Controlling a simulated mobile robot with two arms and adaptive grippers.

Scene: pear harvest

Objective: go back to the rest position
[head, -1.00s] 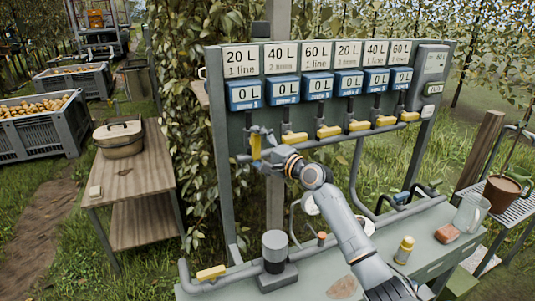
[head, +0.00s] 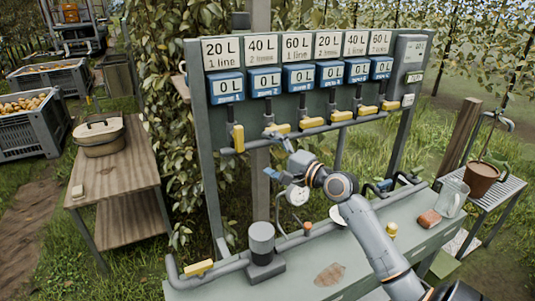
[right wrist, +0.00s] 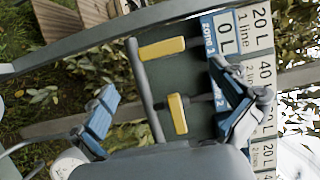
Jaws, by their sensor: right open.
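My right gripper (head: 281,142) is open and empty, in front of the valve panel (head: 203,150). It is near the second yellow handle (head: 277,129), apart from the first yellow handle (head: 238,138), which stands upright. The other handles (head: 312,123) lie sideways along the pipe. In the right wrist view the two blue-padded fingers (right wrist: 168,108) are spread wide with nothing gripped between them. Beyond them show the first handle (right wrist: 162,48) and the second handle (right wrist: 177,113). My left gripper is in no view.
A green bench (head: 350,262) lies below my right arm, with a grey cylinder device (head: 262,243), a yellow-capped jar (head: 391,230), a brick-red block (head: 430,218) and a glass jug (head: 453,197). A wooden table (head: 125,185) with a lidded basket (head: 100,136) stands at the left.

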